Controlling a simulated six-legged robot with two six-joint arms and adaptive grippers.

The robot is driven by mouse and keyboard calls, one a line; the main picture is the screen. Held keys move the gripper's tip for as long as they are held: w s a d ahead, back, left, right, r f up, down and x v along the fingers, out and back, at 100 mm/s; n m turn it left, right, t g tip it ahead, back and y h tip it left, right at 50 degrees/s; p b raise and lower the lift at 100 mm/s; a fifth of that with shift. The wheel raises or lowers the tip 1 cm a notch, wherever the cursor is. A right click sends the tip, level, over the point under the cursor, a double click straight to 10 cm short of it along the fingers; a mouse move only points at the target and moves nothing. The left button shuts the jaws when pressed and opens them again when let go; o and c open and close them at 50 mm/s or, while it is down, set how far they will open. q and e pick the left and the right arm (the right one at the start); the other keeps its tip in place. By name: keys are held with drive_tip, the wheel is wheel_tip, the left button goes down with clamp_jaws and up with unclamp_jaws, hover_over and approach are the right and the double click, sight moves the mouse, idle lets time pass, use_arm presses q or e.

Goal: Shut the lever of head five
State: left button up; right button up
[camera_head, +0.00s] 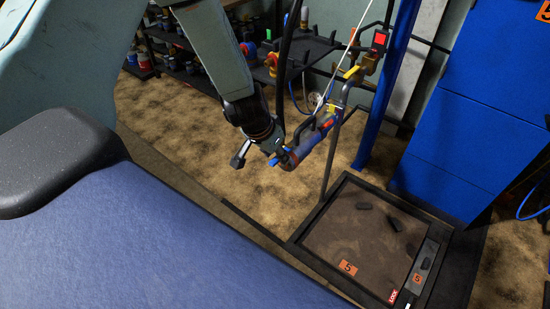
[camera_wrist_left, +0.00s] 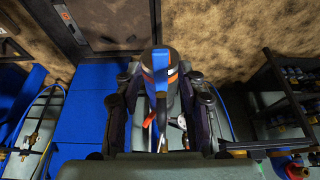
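The filling head (camera_head: 314,137) hangs over the near side of the scale marked 5. It has a blue body with red and orange parts and a dark loop handle. My left gripper (camera_head: 262,155) is at its near lower end, with one finger splayed out to the left. In the left wrist view the blue, orange and grey head (camera_wrist_left: 161,75) stands between the two dark fingers of my left gripper (camera_wrist_left: 162,105), which look spread apart. A small red and white part (camera_wrist_left: 150,120) shows below it; I cannot tell if it is the lever. My right gripper is not in view.
The scale platform (camera_head: 325,243) carries an orange 5 label and small dark blocks. A blue post (camera_head: 385,90) and blue cabinet (camera_head: 455,120) stand behind. Dark shelves (camera_head: 170,40) with cans are at the back left.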

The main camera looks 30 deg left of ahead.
use_arm(q)
drive_tip(key=shift+s+a, duration=0.1)
drive_tip(key=shift+s, duration=0.05)
drive_tip(key=shift+c, duration=0.7)
clamp_jaws()
